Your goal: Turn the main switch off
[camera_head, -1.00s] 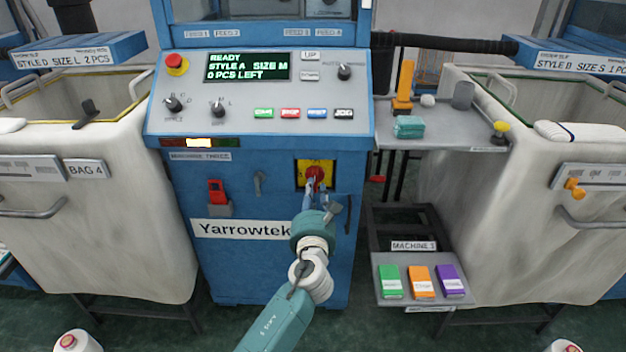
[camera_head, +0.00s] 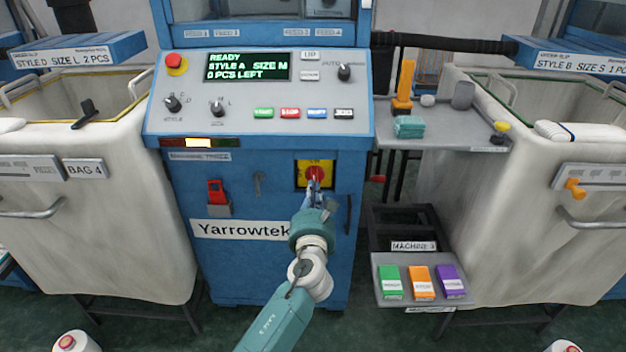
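The main switch (camera_head: 315,169) is a red rotary knob on a yellow plate, on the blue front of the machine below its control panel. The knob's exact angle is partly hidden by the fingers. The display (camera_head: 248,66) is lit and reads READY, STYLE A, SIZE M, 0 PCS LEFT. My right gripper is not in view.
A red emergency button (camera_head: 176,64) sits at the panel's upper left. A red padlock (camera_head: 217,191) hangs left of the switch. A grey shelf (camera_head: 455,136) and a tray with coloured boxes (camera_head: 421,281) stand to the right. Large bags (camera_head: 90,225) flank the machine.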

